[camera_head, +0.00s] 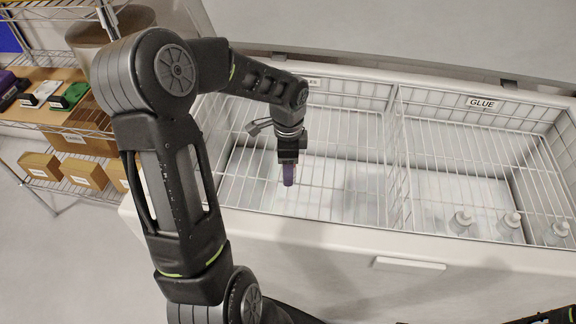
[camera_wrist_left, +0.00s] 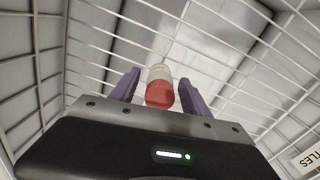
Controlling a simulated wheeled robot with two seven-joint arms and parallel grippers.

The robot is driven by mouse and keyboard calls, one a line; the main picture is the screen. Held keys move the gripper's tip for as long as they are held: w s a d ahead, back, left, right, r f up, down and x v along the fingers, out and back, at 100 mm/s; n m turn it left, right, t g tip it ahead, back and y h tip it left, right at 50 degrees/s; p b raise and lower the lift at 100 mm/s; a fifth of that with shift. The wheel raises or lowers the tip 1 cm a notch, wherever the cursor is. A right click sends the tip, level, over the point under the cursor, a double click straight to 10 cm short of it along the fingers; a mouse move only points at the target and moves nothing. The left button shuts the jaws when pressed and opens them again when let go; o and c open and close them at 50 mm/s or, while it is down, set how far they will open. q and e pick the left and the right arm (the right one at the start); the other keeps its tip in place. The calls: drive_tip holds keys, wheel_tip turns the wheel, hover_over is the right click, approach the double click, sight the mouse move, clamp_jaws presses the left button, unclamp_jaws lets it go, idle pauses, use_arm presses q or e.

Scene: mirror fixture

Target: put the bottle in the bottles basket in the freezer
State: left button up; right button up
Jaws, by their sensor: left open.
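The bottle (camera_wrist_left: 159,86), with a red end and a pale body, is between the two purple fingers of my left gripper (camera_wrist_left: 157,88) in the left wrist view. Gaps show beside it, and the fingers are open. In the head view my left gripper (camera_head: 289,178) points down into the left wire basket (camera_head: 345,190) of the white chest freezer (camera_head: 300,232). The bottle is hidden there by the gripper. A partly covered label ending in "LES" (camera_head: 313,82) is on this basket's back edge; it also shows in the left wrist view (camera_wrist_left: 310,160). My right gripper is not in view.
The right wire basket (camera_head: 480,150) carries a "GLUE" label (camera_head: 482,103) and holds a few pale bottles (camera_head: 510,222) near its front. A wire divider (camera_head: 395,150) separates the baskets. Shelves with boxes (camera_head: 85,172) stand at left. The left basket has free room around the gripper.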

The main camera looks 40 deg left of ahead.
use_arm(q)
wheel_tip(320, 180, up, 12)
drive_tip(key=shift+r+p, duration=0.1)
drive_tip(key=shift+p, duration=0.25)
idle(1.7)
